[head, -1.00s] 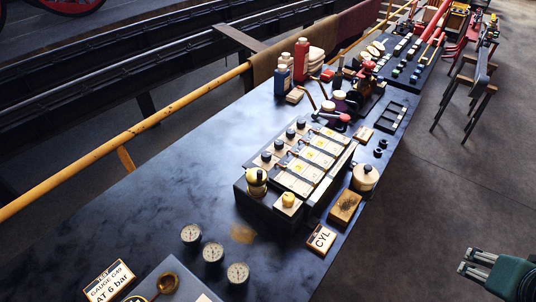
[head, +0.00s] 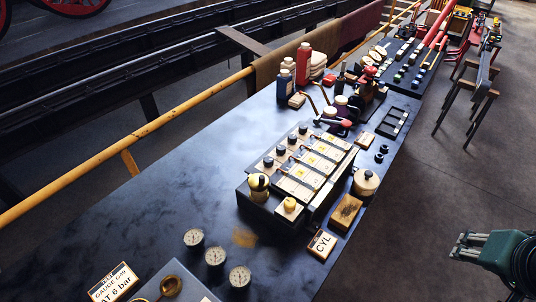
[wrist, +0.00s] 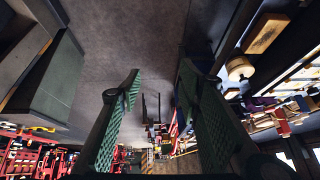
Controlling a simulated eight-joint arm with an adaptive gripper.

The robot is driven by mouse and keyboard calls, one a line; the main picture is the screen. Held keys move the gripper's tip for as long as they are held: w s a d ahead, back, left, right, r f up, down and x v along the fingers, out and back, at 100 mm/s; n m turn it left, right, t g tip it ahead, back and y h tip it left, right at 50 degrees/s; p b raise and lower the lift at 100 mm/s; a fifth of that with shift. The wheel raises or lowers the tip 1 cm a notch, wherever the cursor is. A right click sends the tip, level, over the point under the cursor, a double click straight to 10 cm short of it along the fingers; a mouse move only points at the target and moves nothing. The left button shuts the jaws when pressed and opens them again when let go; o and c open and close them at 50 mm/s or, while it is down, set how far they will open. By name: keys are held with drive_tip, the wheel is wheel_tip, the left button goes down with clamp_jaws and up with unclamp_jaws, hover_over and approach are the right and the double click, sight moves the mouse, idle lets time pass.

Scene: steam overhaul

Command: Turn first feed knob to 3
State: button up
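The feed knobs are likely the row of dark round knobs (head: 281,150) on the dark box (head: 257,205) in the middle of the bench in the head view. Each knob sits at the end of a pale labelled plate (head: 312,160). Their scale marks are too small to read, and I cannot tell which is the first. My gripper (head: 462,246) is at the lower right, off the bench and well away from the knobs. The wrist view shows its two green fingers (wrist: 161,78) spread apart with nothing between them. The knobs are not clear in that view.
Three round gauges (head: 215,256) stand on the near bench beside a GAUGE sign (head: 114,282). Bottles (head: 303,62) stand behind.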

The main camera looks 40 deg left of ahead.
drive_tip(key=w+a+r+g+p, duration=0.1)
drive_tip(key=w+a+r+p, duration=0.15)
drive_tip(key=a, duration=0.35)
drive_tip(key=w+a+r+g+p, duration=0.1)
drive_tip(key=w+a+r+p, duration=0.1)
drive_tip(key=w+a+r, duration=0.3)
drive_tip(key=m+g+p, duration=0.3)
drive_tip(key=g+p, duration=0.1)
drive_tip(key=p, duration=0.9)
approach(268, 159)
drive_tip(key=shift+w+d+f, duration=0.2)
drive_tip(key=shift+w+f, duration=0.1)
drive_tip(key=shift+w, duration=0.1)
drive_tip(key=shift+s+a+f+h, duration=0.25)
drive_tip(key=shift+s+a+h, duration=0.05)
drive_tip(key=shift+a, duration=0.15)
drive_tip(key=shift+f, duration=0.15)
drive_tip(key=shift+f, duration=3.75)
